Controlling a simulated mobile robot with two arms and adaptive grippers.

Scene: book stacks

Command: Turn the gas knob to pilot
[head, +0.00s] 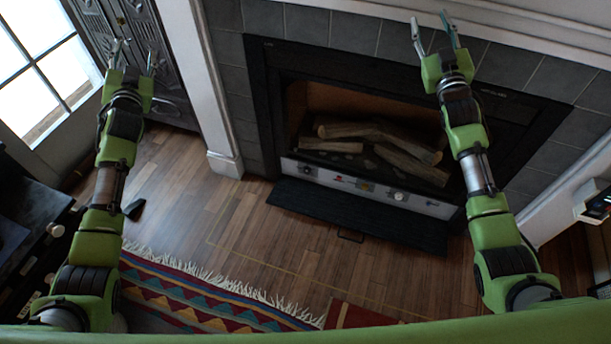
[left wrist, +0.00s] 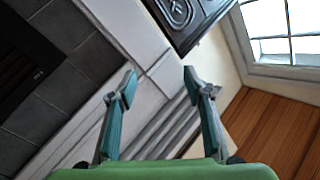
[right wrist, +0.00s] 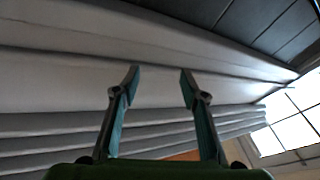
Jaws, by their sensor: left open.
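The gas control panel (head: 360,187) is a pale strip below the fireplace opening in the head view. It carries a dark knob (head: 306,170) at its left and a round pale knob (head: 398,196) towards its right. The markings are too small to read, so the setting cannot be told. My left gripper (head: 134,55) is open and empty, far left of the panel near the dark carved door. My right gripper (head: 432,20) is open and empty, above the fireplace near the mantel. Neither wrist view shows the knobs.
Logs (head: 385,150) lie in the black-framed fireplace (head: 262,100). A dark hearth slab (head: 350,215) lies in front. A patterned rug (head: 200,300) covers the floor nearer me. A dark cabinet (head: 40,225) stands at left. Wood floor is clear between rug and hearth.

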